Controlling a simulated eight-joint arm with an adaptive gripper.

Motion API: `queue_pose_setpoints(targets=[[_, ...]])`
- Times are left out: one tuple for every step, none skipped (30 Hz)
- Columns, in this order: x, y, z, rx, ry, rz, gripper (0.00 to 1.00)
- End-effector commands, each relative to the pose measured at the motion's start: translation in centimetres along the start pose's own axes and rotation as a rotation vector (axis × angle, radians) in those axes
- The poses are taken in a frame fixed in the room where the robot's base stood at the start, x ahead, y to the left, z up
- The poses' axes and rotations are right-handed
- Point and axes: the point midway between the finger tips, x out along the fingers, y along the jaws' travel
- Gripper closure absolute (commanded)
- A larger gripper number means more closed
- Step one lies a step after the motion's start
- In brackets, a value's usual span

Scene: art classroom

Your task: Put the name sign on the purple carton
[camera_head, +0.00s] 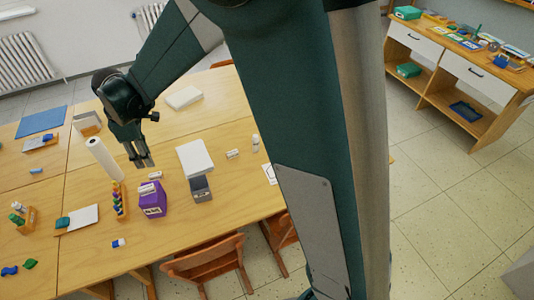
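The purple carton (152,202) stands upright on the wooden table, left of centre, with white labels on its front. Small white pieces lie on the table: one (155,175) just behind the carton, another (232,154) farther right. Both are too small to read, so I cannot tell which is the name sign. My gripper (145,163) points down above the table, behind and slightly left of the carton. Its two fingers look apart, with nothing visible between them.
Chairs (205,263) are at the front edge. My arm hides the table's right side.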

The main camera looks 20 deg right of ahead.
Motion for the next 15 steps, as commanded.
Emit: queue_pose_setpoints(targets=[[-1.0, -0.1, 1.1, 0.028, 0.006, 0.009, 0.71], [-1.6, -0.2, 1.7, 0.045, 0.009, 0.014, 0.71], [-2.2, -0.3, 2.5, 0.068, 0.015, 0.022, 0.71], [-2.7, -0.3, 3.0, 0.085, 0.019, 0.028, 0.71], [-3.2, -0.4, 3.6, 0.103, 0.022, 0.033, 0.71], [-3.9, -0.5, 4.3, 0.125, 0.027, 0.040, 0.71], [-4.4, -0.6, 4.8, 0.142, 0.031, 0.046, 0.71], [-4.8, -0.7, 5.4, 0.160, 0.036, 0.052, 0.71], [-5.5, -0.8, 6.2, 0.182, 0.041, 0.059, 0.71], [-5.9, -1.0, 6.8, 0.200, 0.045, 0.064, 0.71], [-6.3, -1.1, 7.3, 0.216, 0.049, 0.070, 0.71], [-7.0, -1.2, 8.0, 0.239, 0.055, 0.078, 0.71], [-7.4, -1.4, 8.6, 0.256, 0.059, 0.083, 0.71], [-7.8, -1.6, 9.2, 0.273, 0.063, 0.088, 0.71], [-8.3, -1.8, 9.9, 0.296, 0.069, 0.095, 0.71]])
